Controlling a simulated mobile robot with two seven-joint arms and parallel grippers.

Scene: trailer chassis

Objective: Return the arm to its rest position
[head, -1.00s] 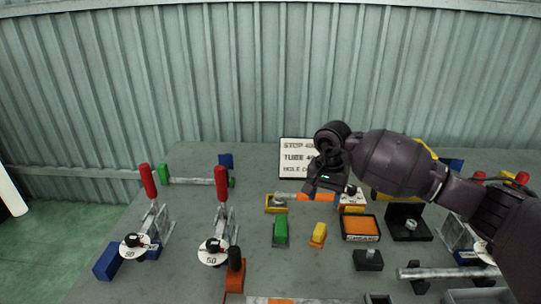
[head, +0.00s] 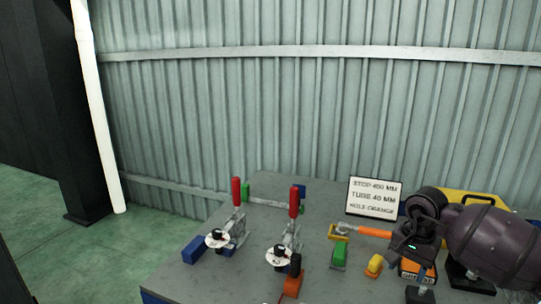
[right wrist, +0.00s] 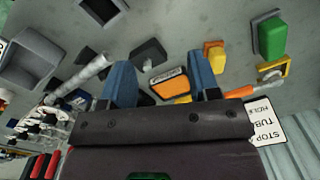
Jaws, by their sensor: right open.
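My right arm comes in from the right in the head view, and its gripper (head: 418,262) hangs over the right part of the grey table (head: 215,284). In the right wrist view its two blue fingers (right wrist: 164,85) are spread apart with nothing between them. An orange-topped tray (right wrist: 170,84) shows beyond the gap between the fingers. My left arm and gripper are not in view.
Two red-handled clamps (head: 236,192) (head: 294,203) stand upright on the table's left. A sign (head: 374,197) stands at the back. A green block (head: 339,256), a yellow block (head: 374,265) and an orange-handled tool (head: 375,232) lie left of my gripper.

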